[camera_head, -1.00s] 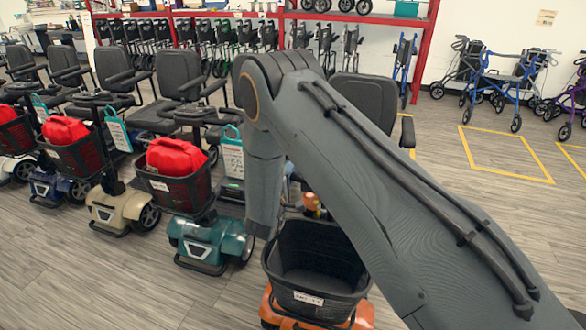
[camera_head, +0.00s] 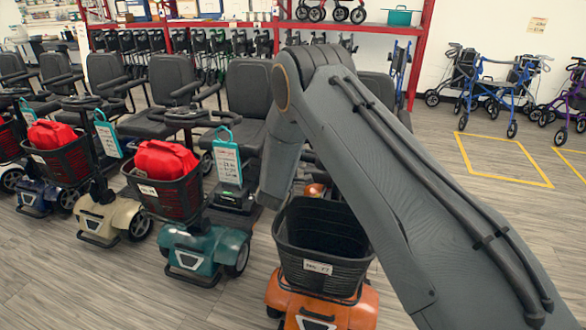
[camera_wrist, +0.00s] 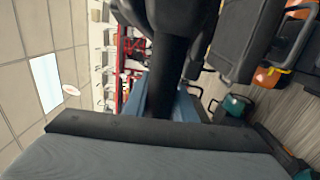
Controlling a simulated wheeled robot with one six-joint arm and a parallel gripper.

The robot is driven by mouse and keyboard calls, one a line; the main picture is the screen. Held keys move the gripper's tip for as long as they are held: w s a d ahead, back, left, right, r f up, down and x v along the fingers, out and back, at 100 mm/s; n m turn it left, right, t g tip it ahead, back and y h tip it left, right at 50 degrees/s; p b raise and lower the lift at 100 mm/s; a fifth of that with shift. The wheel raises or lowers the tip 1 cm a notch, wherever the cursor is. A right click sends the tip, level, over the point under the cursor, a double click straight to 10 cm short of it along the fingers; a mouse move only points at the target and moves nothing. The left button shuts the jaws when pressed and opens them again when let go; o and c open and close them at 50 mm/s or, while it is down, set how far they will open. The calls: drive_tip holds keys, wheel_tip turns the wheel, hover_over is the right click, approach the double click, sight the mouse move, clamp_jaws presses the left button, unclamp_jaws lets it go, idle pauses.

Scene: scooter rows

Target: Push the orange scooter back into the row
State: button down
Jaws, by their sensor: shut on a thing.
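The orange scooter (camera_head: 358,308) stands at the right end of the front row, with an empty black basket (camera_head: 320,245) on its front. Its front is nearer to me than that of the teal scooter (camera_head: 200,245) on its left. My arm hides its handlebar and much of its seat in the head view. In the wrist view, my gripper (camera_wrist: 166,100) is shut on a dark bar (camera_wrist: 172,65), which looks like part of the orange scooter's steering column or handlebar. The basket (camera_wrist: 248,38) shows beside it. In the head view my gripper is hidden.
A beige scooter (camera_head: 105,215) and others continue the row to the left, some with red bags in their baskets. Red shelving (camera_head: 425,55) stands behind. Blue walkers (camera_head: 495,95) and yellow floor markings (camera_head: 505,183) lie right. Grey floor is open between.

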drive_tip(key=b+x, duration=0.2)
drive_tip(key=x, duration=0.1)
drive_tip(key=b+x, duration=0.2)
drive_tip(key=x, duration=0.2)
drive_tip(key=b+x, duration=0.2)
drive_tip(key=x, duration=0.2)
drive_tip(key=shift+w+f, duration=0.25)
drive_tip(key=shift+w, duration=0.05)
drive_tip(key=c, duration=1.5)
unclamp_jaws()
drive_tip(key=shift+o, duration=0.2)
drive_tip(key=shift+a, duration=0.1)
drive_tip(key=v, duration=0.7)
drive_tip(key=shift+s, duration=0.4)
drive_tip(key=shift+a, duration=0.15)
